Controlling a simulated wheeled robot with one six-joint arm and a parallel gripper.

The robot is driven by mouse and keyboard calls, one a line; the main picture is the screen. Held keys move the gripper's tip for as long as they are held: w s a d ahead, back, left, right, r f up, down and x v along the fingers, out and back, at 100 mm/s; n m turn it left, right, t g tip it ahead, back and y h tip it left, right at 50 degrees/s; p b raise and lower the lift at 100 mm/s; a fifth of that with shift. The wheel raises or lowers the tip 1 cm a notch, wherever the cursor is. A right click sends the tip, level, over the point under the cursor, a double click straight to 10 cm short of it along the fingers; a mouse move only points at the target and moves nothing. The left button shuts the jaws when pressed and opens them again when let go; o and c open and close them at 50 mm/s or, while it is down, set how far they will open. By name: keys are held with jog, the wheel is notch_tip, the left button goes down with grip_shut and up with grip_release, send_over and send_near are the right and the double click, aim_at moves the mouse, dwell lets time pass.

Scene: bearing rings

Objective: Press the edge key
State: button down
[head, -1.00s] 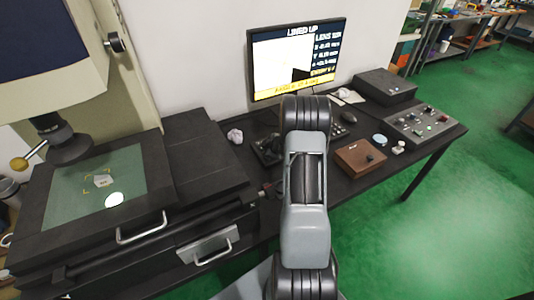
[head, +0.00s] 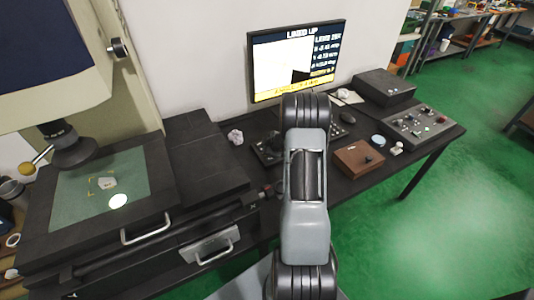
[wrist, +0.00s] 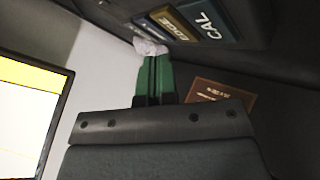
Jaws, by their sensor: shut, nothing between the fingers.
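The edge key (wrist: 172,25) is a yellow-tan key marked EDGE, at the top of the wrist view. A dark blue key marked CAL (wrist: 205,24) sits to its right. My gripper (wrist: 154,60) shows in the wrist view with its green fingers together and empty. Its fingertips appear just below the edge key in the picture. I cannot tell the gap between them or whether they touch. In the head view my arm hides the gripper, and I cannot make out the edge key there.
A monitor (head: 290,62) with a yellow strip stands behind the desk. A machine stage (head: 90,190) with a glass plate stands left.

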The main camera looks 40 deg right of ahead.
jog(key=shift+r+p, duration=2.2)
jog(key=shift+r, duration=0.1)
